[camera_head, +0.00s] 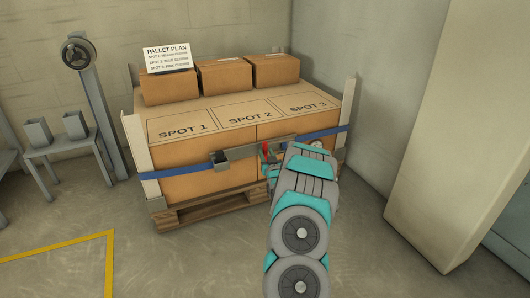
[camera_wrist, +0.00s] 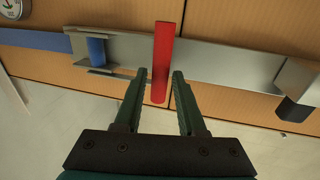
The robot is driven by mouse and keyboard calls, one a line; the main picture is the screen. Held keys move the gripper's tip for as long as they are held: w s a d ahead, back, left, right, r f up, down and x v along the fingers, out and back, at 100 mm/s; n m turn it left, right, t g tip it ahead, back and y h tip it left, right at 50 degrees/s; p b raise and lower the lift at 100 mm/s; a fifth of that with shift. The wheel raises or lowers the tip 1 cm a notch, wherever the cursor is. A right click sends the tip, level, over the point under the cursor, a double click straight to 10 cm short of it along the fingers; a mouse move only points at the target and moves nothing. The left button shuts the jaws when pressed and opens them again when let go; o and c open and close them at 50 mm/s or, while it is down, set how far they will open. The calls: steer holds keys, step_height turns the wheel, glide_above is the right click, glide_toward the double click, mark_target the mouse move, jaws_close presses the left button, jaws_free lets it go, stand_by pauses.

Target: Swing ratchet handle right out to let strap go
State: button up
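The red ratchet handle (camera_wrist: 163,50) shows upright in the middle of the wrist view, in front of a grey metal bar (camera_wrist: 215,62). A small red part of the handle (camera_head: 265,149) also shows in the head view, just left of my arm. In the wrist view, a blue wound spool (camera_wrist: 97,50) sits in a metal bracket beside the handle. The blue strap (camera_head: 190,169) runs around the load. My gripper (camera_wrist: 160,76) is open, with one finger on each side of the handle's near end. Gaps show on both sides. My arm hides much of the ratchet in the head view.
Cartons (camera_head: 225,75) and a pallet plan sign (camera_head: 167,57) stand on the load's top, behind marked spots. White corner posts (camera_head: 141,150) edge the load on its wooden pallet (camera_head: 210,208). A pale pillar (camera_head: 445,130) stands at right. A round gauge (camera_wrist: 11,9) shows in the wrist view.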

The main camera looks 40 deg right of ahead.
steer(key=shift+x, duration=1.2)
jaws_close()
stand_by(0.6)
